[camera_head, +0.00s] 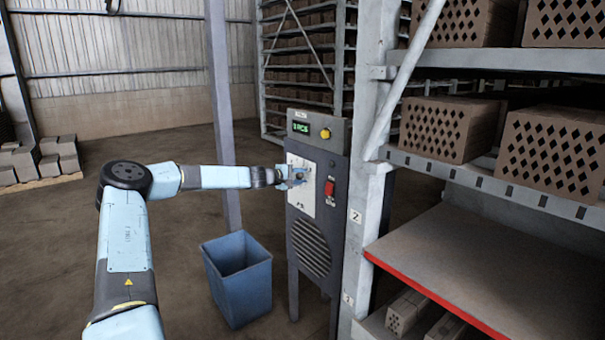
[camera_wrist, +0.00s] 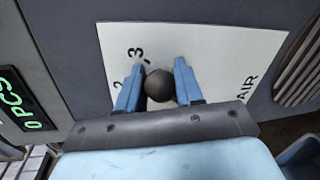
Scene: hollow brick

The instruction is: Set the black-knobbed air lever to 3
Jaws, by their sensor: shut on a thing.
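The round black knob (camera_wrist: 159,86) of the air lever sits between the two blue fingers of my gripper (camera_wrist: 158,67) in the wrist view. The fingers are shut on it. Behind it is a white scale plate (camera_wrist: 215,62), turned in this view, with the figures 3 and 2 at its left and the word AIR at its right. The lever's shaft and the figure it points at are hidden. In the head view my gripper (camera_head: 291,175) is at the white plate (camera_head: 299,205) on the dark control cabinet's front, covering the knob.
The cabinet has a green display (camera_head: 301,128), a yellow button (camera_head: 325,133), a red switch (camera_head: 329,188) and a round grille (camera_head: 311,248). A blue bin (camera_head: 238,285) stands on the floor below my arm. A brick rack (camera_head: 367,185) stands close at the right.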

